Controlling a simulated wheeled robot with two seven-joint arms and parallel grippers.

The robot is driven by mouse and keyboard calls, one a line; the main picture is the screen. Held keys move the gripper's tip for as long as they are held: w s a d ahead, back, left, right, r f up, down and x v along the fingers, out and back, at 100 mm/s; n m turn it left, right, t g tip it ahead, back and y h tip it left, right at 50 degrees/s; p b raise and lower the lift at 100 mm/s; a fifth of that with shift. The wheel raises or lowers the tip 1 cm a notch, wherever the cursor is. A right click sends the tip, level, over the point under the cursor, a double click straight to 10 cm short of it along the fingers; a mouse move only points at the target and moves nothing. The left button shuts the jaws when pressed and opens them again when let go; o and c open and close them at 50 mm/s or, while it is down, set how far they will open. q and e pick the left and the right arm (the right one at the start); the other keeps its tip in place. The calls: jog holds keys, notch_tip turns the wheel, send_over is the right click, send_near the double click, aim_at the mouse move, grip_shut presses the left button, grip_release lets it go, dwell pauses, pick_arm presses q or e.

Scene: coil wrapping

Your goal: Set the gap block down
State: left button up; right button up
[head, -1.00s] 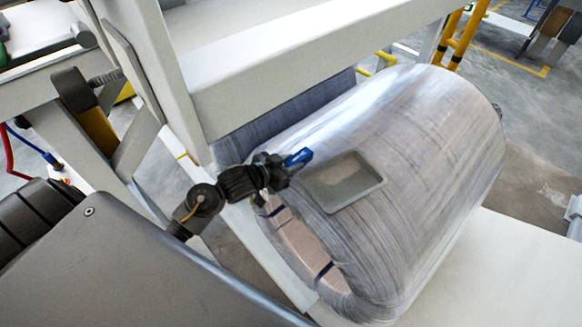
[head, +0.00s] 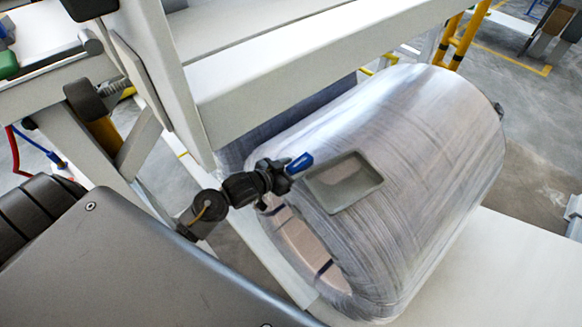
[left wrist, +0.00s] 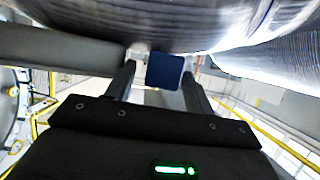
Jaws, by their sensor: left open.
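The gap block is blue (head: 300,163) and shows beside the upper left end of the big wrapped coil (head: 420,160). In the left wrist view the blue block (left wrist: 165,71) sits between the two fingers, with a little space on each side. My left gripper (head: 286,172) is open around it. The coil's curved surface (left wrist: 180,22) fills the top of the left wrist view, close to the block; I cannot tell exactly what the block rests on. A shallow grey tray (head: 343,182) lies on the coil just right of the block. My right gripper is not in view.
A thick white machine beam (head: 320,70) crosses above and behind the coil. A white post (head: 170,85) stands left of it. The coil lies on a white surface (head: 500,270), clear at the lower right. Yellow rails (head: 462,38) stand at the back.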

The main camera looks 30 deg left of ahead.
pick_arm(q)
jog(key=shift+f, duration=0.1)
jog(key=b+v, duration=0.1)
jog(key=v, duration=0.1)
jog(key=b+v, duration=0.1)
jog(key=v, duration=0.1)
jog(key=shift+s+b, duration=0.4)
jog(key=shift+s, duration=0.05)
jog(key=v, duration=0.6)
jog(key=shift+w, duration=0.1)
